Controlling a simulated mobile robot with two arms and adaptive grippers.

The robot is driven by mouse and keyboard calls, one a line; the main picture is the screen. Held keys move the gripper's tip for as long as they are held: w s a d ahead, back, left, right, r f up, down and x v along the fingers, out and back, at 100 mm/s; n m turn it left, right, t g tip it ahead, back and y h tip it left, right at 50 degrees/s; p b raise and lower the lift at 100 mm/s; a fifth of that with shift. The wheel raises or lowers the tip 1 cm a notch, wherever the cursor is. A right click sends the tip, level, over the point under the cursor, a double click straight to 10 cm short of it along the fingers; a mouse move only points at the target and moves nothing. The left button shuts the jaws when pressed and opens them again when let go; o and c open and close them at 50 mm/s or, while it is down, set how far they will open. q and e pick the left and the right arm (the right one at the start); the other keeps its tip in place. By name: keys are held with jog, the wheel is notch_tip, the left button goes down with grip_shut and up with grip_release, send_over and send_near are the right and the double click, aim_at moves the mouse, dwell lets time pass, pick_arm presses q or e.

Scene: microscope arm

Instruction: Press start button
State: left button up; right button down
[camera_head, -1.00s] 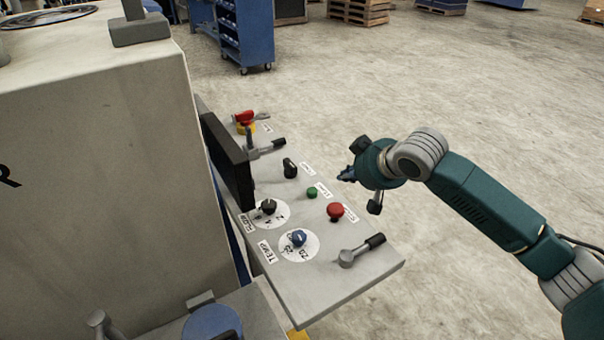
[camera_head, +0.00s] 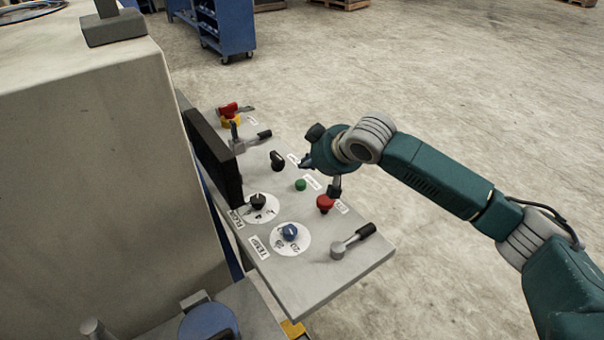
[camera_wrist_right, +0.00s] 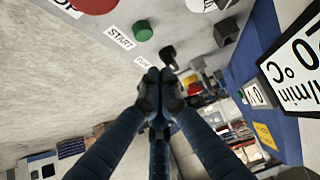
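The green start button (camera_head: 300,184) sits on the grey control panel (camera_head: 345,272), between a black knob and the red button. In the right wrist view the green button (camera_wrist_right: 142,31) is at the top, beside a label reading START (camera_wrist_right: 121,38). My right gripper (camera_head: 305,162) is just above and beyond the green button in the head view, apart from it as far as I can tell. In the wrist view its fingertips (camera_wrist_right: 160,84) are together with nothing between them. My left gripper is not in view.
A red mushroom button (camera_head: 325,203) is close under my right wrist. Floor to the right is clear.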

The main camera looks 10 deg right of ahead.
aim_at(302, 185)
jog(key=x, duration=0.3)
jog(key=shift+w+a+f+p, duration=0.1)
jog(key=shift+w+f+p, duration=0.05)
jog(key=shift+f+p, duration=0.15)
notch_tip(302, 185, down, 2)
jog(key=shift+f+p, duration=0.2)
jog(key=shift+p, duration=0.15)
jog(key=shift+f, duration=0.55)
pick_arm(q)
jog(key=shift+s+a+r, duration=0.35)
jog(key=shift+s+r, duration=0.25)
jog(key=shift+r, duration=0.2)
